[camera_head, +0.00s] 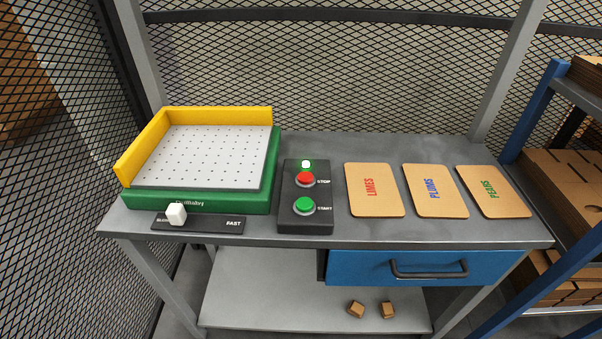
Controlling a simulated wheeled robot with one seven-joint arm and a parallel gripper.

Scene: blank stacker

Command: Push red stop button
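The red stop button (306,179) sits on a dark control box (291,222) on the grey workbench, with the word STOP to its right. A small lamp (306,164) just behind it shows white with a green rim. A green start button (304,204) is in front of it on the same box, labelled START. Nothing covers the red button. My gripper is not in the head view.
A green and yellow machine (200,202) with a perforated plate stands left of the box. A white slider knob (176,213) is in front of it. Cards (374,207) marked LIMES, PLUMS and PEARS lie right. A blue drawer (360,268) is shut below. Wire mesh stands behind.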

